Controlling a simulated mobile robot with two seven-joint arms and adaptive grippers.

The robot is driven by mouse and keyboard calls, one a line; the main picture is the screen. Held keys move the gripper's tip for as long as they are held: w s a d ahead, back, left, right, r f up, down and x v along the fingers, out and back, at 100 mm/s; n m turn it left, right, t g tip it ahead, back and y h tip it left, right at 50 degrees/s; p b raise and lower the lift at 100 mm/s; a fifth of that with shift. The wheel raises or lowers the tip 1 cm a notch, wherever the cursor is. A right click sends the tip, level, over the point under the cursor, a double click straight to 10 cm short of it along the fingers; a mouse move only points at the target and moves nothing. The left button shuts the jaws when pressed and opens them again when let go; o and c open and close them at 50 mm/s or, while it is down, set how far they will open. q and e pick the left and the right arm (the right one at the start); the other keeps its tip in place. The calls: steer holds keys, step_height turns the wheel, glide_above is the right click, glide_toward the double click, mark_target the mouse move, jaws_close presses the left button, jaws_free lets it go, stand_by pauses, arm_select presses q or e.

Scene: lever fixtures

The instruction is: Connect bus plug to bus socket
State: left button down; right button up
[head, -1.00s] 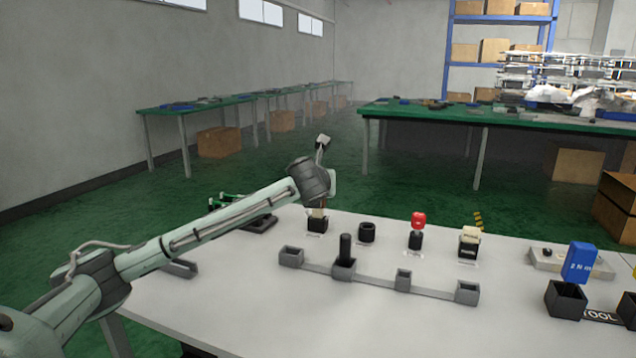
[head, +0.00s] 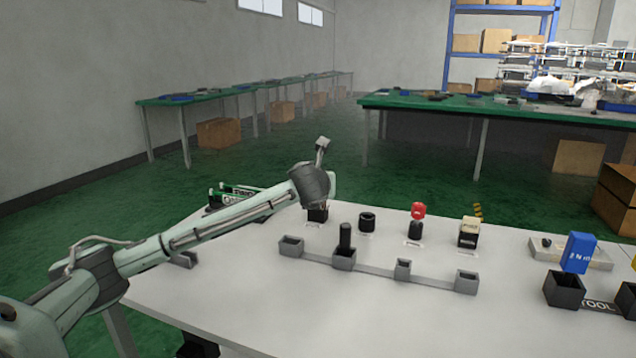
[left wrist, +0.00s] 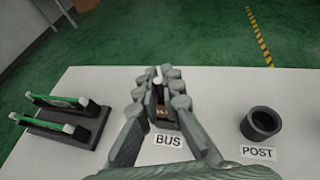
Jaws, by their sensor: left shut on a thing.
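The bus socket (head: 317,215) is a dark block at the back left of the white table. Its BUS label (left wrist: 168,140) shows in the left wrist view. My left gripper (left wrist: 159,78) is directly over the socket, its fingers shut on a small pale and brown piece, likely the bus plug (left wrist: 157,82). The fingers hide most of this piece, and I cannot tell how deep it sits in the socket. In the head view my wrist hides the fingertips and plug.
A black POST ring (head: 367,222) stands just right of the socket. Further right are a red-topped piece (head: 417,211) and a cream-and-black block (head: 468,232). A grey row of holders (head: 375,268) lies in front. A green-and-black rack (left wrist: 62,118) stands left.

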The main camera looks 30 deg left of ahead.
arm_select(q)
steer(key=shift+f, duration=0.25)
steer(key=c, duration=1.6)
jaws_free()
steer(key=shift+f, duration=0.1)
steer(key=shift+s, duration=0.1)
steer(key=v, duration=1.2)
steer(key=shift+r, duration=0.25)
